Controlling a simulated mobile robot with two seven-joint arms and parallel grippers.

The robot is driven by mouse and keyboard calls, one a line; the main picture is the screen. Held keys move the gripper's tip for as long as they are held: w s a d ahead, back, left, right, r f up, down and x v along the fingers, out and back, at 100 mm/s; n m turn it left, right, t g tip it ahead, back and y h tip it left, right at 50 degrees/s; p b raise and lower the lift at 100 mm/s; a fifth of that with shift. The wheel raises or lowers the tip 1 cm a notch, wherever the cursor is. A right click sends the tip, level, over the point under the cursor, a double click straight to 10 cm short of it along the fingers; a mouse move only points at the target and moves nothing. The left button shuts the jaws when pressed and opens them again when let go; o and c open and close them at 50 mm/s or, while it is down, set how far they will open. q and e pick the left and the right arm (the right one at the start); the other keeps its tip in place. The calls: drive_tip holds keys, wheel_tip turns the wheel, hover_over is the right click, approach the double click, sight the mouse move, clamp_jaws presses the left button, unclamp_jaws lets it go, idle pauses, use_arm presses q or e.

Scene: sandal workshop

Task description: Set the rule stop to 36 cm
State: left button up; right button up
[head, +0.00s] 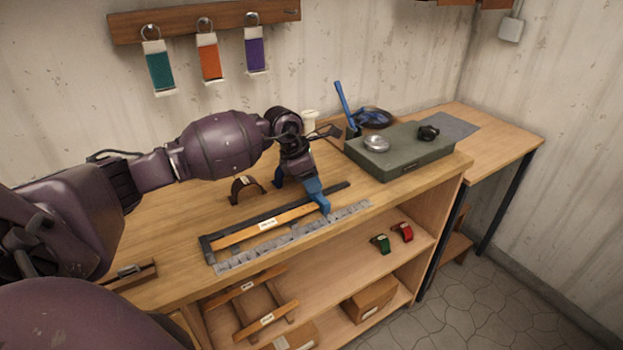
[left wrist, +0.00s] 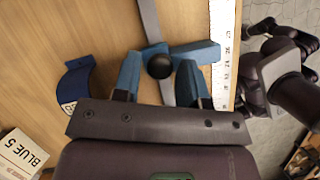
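The pale rule (head: 290,238) lies along the front edge of the bench, and its numbers show in the left wrist view (left wrist: 226,40), too small to read surely. A dark rail (head: 213,247) runs behind it. The stop appears as a blue piece (left wrist: 197,50) with a round black knob, its front end (head: 325,204) reaching the rule at the right part. My left gripper (left wrist: 158,72) is over the stop, its blue fingers on either side of the knob with small gaps apparent. The exact reading is hidden from me.
An orange-brown strip (head: 250,233) with a label lies between rail and rule. A dark arched piece (head: 245,189) stands behind. A grey-green box (head: 400,158) is at the bench's right. Colored tags (head: 209,60) hang on the wall. A "BLUE 5" card (left wrist: 22,160) lies nearby.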

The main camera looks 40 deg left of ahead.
use_arm(q)
clamp_jaws()
drive_tip(key=shift+w+d+f+b, duration=0.1)
drive_tip(key=shift+w+d+b, duration=0.1)
drive_tip(key=shift+w+b, duration=0.25)
drive_tip(key=w+d+b, duration=0.1)
drive_tip(key=w, duration=0.1)
drive_tip(key=w+d+b, duration=0.1)
drive_tip(key=w, duration=0.2)
drive_tip(key=w+d+b, duration=0.1)
drive_tip(key=w, duration=0.1)
drive_tip(key=shift+w+f+b, duration=0.1)
drive_tip(key=shift+w+b, duration=0.15)
drive_tip(key=shift+b, duration=0.1)
drive_tip(key=shift+w+d, duration=0.25)
drive_tip(key=shift+w, duration=0.2)
drive_tip(key=shift+r, duration=0.35)
use_arm(e)
drive_tip(key=f, duration=0.3)
drive_tip(key=shift+w+a, duration=0.35)
drive_tip(key=shift+f, duration=0.1)
